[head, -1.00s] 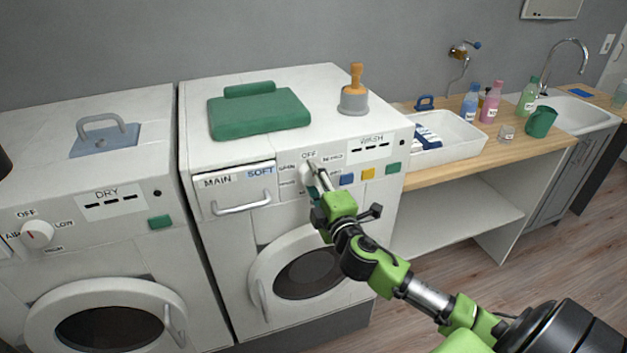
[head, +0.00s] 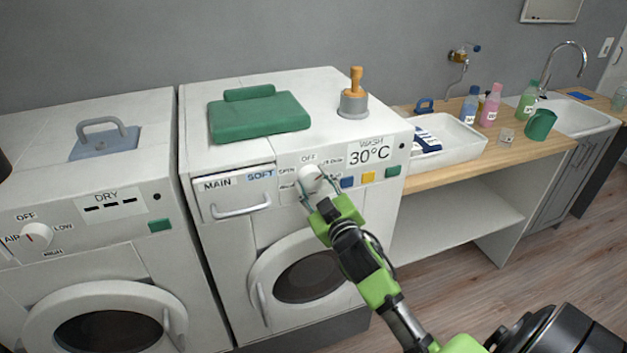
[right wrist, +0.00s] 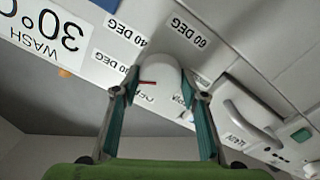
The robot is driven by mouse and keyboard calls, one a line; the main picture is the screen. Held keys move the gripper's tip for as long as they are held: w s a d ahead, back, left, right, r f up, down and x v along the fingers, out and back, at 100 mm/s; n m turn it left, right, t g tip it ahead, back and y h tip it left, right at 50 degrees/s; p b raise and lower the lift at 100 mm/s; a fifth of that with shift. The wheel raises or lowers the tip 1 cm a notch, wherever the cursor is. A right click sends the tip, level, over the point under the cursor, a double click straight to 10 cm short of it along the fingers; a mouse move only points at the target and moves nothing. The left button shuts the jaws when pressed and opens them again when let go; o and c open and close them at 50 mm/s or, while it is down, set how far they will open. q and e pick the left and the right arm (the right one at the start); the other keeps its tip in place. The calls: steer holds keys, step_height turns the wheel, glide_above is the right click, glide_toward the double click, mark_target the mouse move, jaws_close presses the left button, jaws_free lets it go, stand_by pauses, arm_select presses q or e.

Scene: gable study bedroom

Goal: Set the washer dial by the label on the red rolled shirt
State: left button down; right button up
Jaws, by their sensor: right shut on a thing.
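The washer (head: 225,255) stands in the middle of the head view. Its white dial (head: 311,178) is under the OFF mark, and the display (head: 369,154) reads 30°C under WASH. My right gripper (head: 320,195) is shut on the dial. In the right wrist view, the fingers are on either side of the dial (right wrist: 158,75). No red rolled shirt is in view. My left gripper is not in view.
A dryer (head: 85,260) stands left of the washer. On the right, a wooden counter (head: 480,160) holds a white tray (head: 462,140) and several bottles.

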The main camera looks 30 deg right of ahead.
steer(key=m+p, duration=0.2)
steer(key=m, duration=0.4)
steer(key=shift+m+p, duration=0.3)
steer(key=shift+p, duration=0.05)
steer(key=m+p, duration=0.2)
steer(key=m, duration=0.4)
steer(key=shift+p, duration=0.4)
steer(key=m+p, duration=0.1)
steer(key=m, duration=0.4)
steer(key=shift+m+p, duration=0.4)
steer(key=m+p, duration=0.1)
steer(key=m, duration=0.4)
steer(key=shift+m, duration=0.3)
steer(key=o, duration=1.1)
steer(key=shift+s, duration=0.1)
